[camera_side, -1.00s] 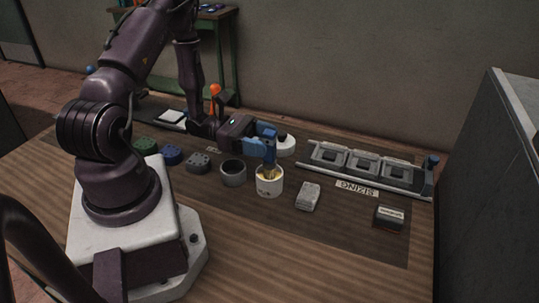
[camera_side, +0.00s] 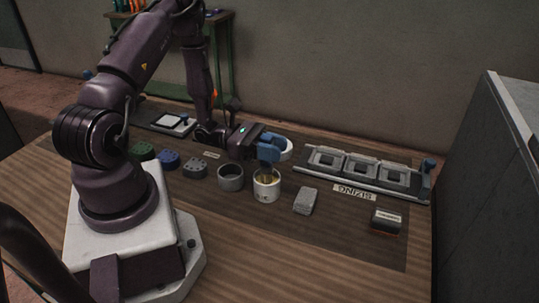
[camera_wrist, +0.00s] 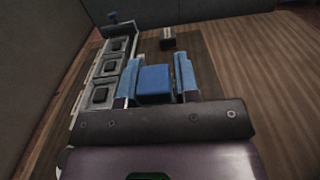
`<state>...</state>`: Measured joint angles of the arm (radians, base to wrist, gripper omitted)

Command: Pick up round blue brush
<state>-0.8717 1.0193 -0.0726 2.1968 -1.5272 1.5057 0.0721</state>
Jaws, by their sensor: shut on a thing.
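In the side view the fingers mostly hide the brush's handle. Yellowish bristles show in the mouth of the cup, below the fingers. How deep the brush sits in the cup is hidden.
A dark grey cup (camera_side: 230,178) stands just left of the white cup. A grey block (camera_side: 305,201) lies to the right, and a dark stamp-like block (camera_side: 386,221) farther right. A grey tray with three square frames (camera_side: 362,166) is behind. The front of the table is clear.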

